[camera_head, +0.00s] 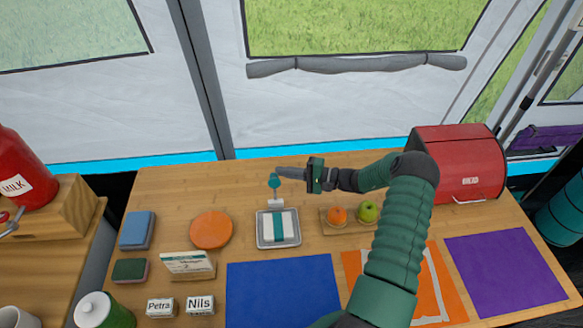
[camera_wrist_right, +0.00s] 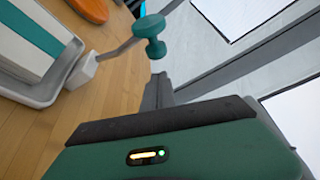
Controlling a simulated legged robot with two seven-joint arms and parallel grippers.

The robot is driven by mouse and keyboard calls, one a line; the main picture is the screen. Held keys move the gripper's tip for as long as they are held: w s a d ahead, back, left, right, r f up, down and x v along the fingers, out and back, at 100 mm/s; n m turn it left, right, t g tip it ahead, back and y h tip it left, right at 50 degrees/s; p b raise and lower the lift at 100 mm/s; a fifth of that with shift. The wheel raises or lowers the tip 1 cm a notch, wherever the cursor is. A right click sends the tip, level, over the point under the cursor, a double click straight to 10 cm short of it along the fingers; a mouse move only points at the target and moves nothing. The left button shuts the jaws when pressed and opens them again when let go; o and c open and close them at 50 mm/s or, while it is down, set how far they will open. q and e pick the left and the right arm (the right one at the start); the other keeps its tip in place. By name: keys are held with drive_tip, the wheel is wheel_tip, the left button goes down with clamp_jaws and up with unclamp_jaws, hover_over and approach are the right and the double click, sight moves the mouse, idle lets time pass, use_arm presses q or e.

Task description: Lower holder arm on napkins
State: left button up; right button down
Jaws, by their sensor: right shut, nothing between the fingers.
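The napkin holder is a grey tray (camera_head: 262,239) with white napkins (camera_head: 291,224) crossed by a teal band; it also shows in the right wrist view (camera_wrist_right: 50,92). Its holder arm, with a teal knob (camera_head: 274,181), stands raised from a white hinge block at the tray's back, off the napkins. The knob shows close to my fingers in the right wrist view (camera_wrist_right: 150,35). My right gripper (camera_head: 279,172) is shut and empty beside the knob, at its upper right; whether they touch I cannot tell. My left gripper is not in view.
A wooden tray with an orange (camera_head: 337,215) and apple (camera_head: 368,211) stands right of the holder. A red bread box (camera_head: 465,160) is at the back right. An orange disc (camera_head: 211,229) lies left. A blue mat (camera_head: 283,290) lies in front. The tent wall is behind.

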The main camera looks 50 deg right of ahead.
drive_tip(key=shift+s+a+r, duration=0.35)
drive_tip(key=shift+s+a, duration=0.2)
drive_tip(key=shift+a, duration=0.2)
drive_tip(key=shift+f, duration=0.1)
drive_tip(key=shift+d, duration=0.15)
